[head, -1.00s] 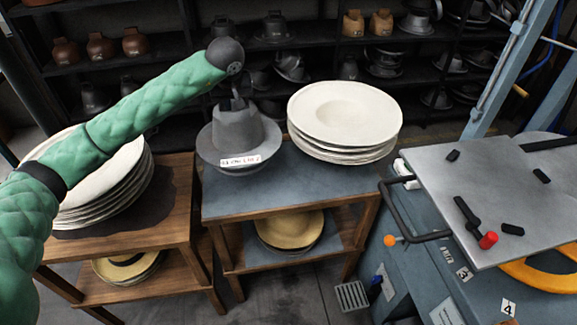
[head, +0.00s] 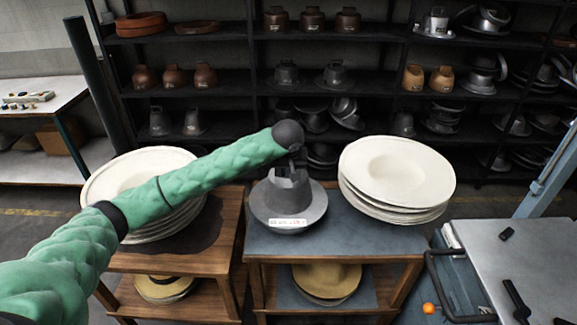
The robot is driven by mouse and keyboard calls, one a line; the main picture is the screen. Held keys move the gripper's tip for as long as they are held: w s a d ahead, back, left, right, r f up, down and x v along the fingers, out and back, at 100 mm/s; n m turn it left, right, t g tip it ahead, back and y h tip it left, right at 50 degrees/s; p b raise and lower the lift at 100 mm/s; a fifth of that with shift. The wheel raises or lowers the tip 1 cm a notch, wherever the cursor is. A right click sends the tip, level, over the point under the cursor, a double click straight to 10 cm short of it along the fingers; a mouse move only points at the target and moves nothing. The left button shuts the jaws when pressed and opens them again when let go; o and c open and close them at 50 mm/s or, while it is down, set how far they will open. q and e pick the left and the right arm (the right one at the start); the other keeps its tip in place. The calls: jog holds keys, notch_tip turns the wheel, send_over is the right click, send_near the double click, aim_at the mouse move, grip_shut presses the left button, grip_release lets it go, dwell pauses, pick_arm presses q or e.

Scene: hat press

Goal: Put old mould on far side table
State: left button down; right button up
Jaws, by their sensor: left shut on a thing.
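The old mould (head: 287,203) is a grey metal hat shape with a wide round brim and a white label on its front. It is at the left end of the blue-grey topped side table (head: 345,241). My left gripper (head: 293,168) reaches it from above and is shut on the top of its crown. The fingertips are small and dark against the mould. I cannot tell whether the brim rests on the tabletop or hangs just above it. My right gripper is not in view.
Cream hat blanks (head: 398,166) are stacked right of the mould. Another stack (head: 110,185) is on the wooden side table (head: 222,230) at left. Straw hats lie on the lower shelves. A white-topped table (head: 40,115) stands far left. The press bench (head: 510,260) is at right.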

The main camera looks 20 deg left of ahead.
pick_arm(q)
jog(key=shift+f+p, duration=0.65)
jog(key=shift+f, duration=0.75)
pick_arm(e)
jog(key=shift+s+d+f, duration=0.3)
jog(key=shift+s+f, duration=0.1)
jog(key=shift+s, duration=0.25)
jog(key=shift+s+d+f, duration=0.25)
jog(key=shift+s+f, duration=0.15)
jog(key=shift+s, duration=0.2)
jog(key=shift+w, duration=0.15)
pick_arm(q)
jog(key=c, duration=1.8)
grip_release()
jog(key=shift+f, duration=0.2)
jog(key=o, duration=0.4)
jog(key=shift+r, duration=0.1)
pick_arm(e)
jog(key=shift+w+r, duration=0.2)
pick_arm(q)
jog(key=shift+o, duration=0.2)
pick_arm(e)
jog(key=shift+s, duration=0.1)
